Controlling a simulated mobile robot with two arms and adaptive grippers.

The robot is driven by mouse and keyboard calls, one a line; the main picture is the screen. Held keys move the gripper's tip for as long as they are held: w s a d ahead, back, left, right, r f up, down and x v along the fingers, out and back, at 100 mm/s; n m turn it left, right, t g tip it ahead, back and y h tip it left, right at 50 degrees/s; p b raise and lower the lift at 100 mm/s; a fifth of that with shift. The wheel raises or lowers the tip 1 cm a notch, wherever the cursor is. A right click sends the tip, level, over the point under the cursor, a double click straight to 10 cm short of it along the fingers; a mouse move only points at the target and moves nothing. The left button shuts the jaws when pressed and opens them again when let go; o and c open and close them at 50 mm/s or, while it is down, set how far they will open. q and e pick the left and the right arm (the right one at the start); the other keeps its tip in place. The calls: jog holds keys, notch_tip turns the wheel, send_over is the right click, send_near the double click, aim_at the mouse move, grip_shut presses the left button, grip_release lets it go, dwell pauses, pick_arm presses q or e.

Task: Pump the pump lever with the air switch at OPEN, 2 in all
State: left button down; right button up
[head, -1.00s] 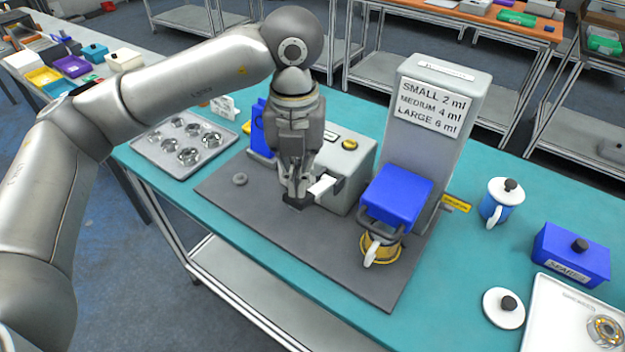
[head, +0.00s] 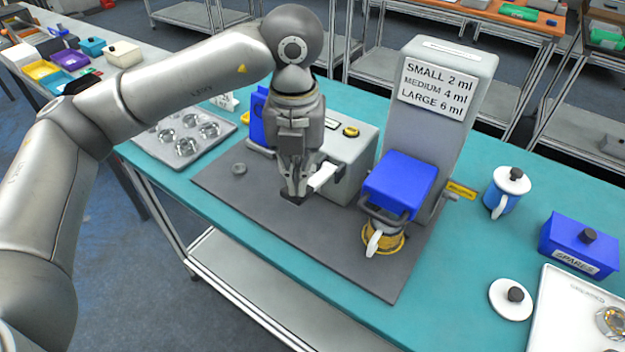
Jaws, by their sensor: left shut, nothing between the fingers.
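My left gripper (head: 294,196) is shut and empty. It points down beside a white lever (head: 322,177) on the front of a low grey box (head: 347,160). Its fingertips are close to the lever's outer end; I cannot tell whether they touch. The lever slopes down toward the gripper. A yellow tag (head: 461,191) sticks out at the right of the tall grey tower (head: 436,120); its text is too small to read, so I cannot tell the air switch's position. A blue block (head: 399,182) sits in front of the tower, above a brass-coloured round part (head: 384,240) with a white handle. My right gripper is out of view.
A dark grey mat (head: 300,235) lies under the apparatus. A tray (head: 145,150) of metal parts is at the left. A lidded mug (head: 505,195), a blue SPARES box (head: 575,243), a white lid (head: 511,299) and a white tray (head: 560,320) stand at the right.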

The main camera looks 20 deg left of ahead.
pick_arm(q)
notch_tip(320, 180, down, 3)
jog(key=shift+w+r+b, duration=0.1)
jog(key=shift+b, duration=0.85)
notch_tip(320, 180, down, 3)
jog(key=shift+r+b, duration=0.2)
jog(key=shift+b, duration=1)
jog(key=shift+r, duration=0.1)
notch_tip(320, 180, up, 7)
jog(key=p, duration=0.4)
jog(key=shift+r+p, duration=0.1)
jog(key=shift+p, duration=0.2)
jog(key=shift+r, duration=0.45)
jog(key=shift+r, duration=0.15)
notch_tip(320, 180, up, 4)
jog(key=shift+f+p, duration=0.1)
jog(key=shift+p, duration=1.1)
